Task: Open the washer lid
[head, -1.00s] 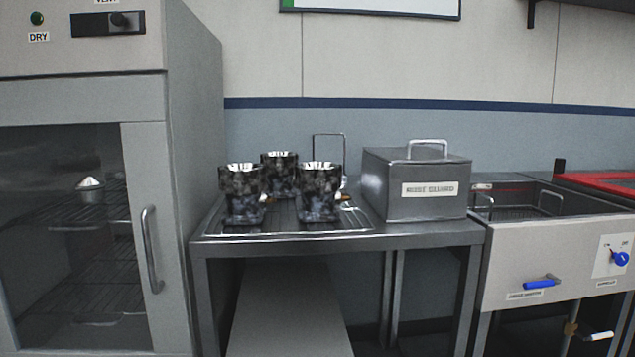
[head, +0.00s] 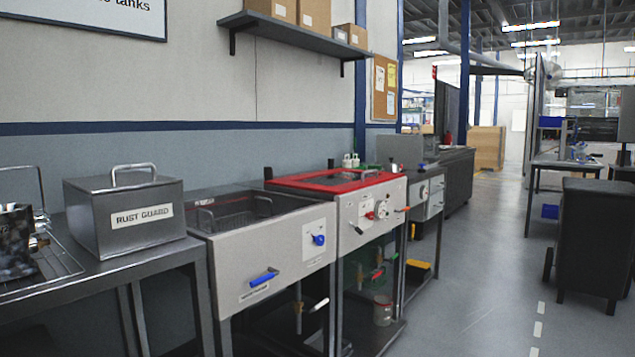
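No label reading washer is legible, so I cannot tell for sure which unit is the washer. A steel tank (head: 250,262) with a blue lever and blue knob stands in the middle; its top is open and a wire basket (head: 240,212) sits inside. To its right is a red-rimmed tank (head: 372,212) with a red knob and levers on its front. Farther back is a grey unit (head: 428,195) with a dial on its front; whether its top has a lid is too small to tell. Neither gripper is in view.
A closed steel box (head: 135,242) labelled RUST GUARD sits on the steel table (head: 130,285) at left, with a dark metal housing (head: 16,250) beside it. A shelf with cartons (head: 272,8) hangs above. A dark cart (head: 592,235) stands at right. The aisle floor (head: 475,270) between is clear.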

